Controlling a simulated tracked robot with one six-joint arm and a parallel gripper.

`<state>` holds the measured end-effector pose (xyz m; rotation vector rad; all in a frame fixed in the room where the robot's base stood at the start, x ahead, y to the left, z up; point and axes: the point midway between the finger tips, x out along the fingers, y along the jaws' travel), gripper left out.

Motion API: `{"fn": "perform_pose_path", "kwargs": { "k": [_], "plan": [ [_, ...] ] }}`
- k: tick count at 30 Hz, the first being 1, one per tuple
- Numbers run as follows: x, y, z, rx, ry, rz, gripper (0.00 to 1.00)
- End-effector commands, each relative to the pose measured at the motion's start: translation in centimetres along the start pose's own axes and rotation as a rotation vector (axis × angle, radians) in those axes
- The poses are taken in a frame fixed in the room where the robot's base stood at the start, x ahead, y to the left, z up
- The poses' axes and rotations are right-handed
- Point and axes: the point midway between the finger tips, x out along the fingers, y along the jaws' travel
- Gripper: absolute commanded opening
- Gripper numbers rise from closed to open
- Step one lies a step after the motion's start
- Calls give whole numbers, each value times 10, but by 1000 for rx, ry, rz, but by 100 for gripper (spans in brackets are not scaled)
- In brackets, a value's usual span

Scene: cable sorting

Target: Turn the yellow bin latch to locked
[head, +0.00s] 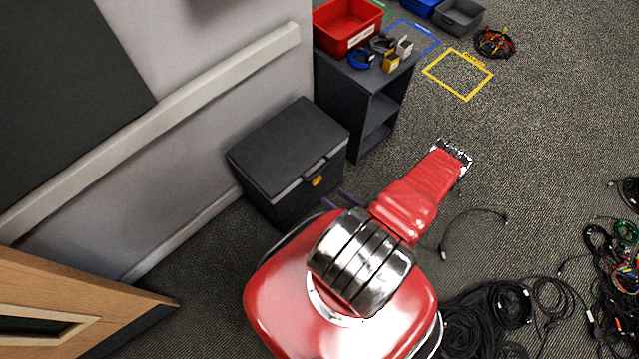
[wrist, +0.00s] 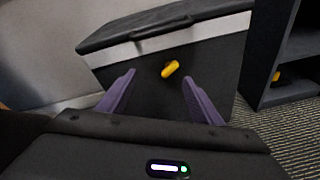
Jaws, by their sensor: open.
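The yellow latch (wrist: 170,69) is on the front face of a dark bin (wrist: 200,85), just under its pale rim. In the wrist view the latch lies at a slant, its right end higher. In the head view the latch (head: 317,181) is a small yellow spot below the lid's handle on the bin (head: 290,150). The lid looks closed. My gripper (wrist: 158,77) is open and empty, its purple fingers pointing at the bin's front. The latch appears between and slightly beyond the fingertips, apparently untouched. In the head view my arm hides most of the gripper.
A dark shelf (head: 365,95) stands right of the bin, with a red tray (head: 347,25) on top. A wall is behind the bin. A wooden door (head: 70,290) is at lower left. Tangled cables (head: 500,310) lie at lower right.

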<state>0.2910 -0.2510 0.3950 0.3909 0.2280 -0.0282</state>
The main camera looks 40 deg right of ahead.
Motion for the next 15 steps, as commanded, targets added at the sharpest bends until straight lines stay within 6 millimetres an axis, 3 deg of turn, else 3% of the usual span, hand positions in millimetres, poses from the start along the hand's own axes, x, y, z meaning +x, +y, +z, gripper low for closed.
{"fn": "perform_pose_path", "kwargs": {
  "k": [15],
  "plan": [
    [-12,12,-11,-548,72,-163,59]
  ]
}}
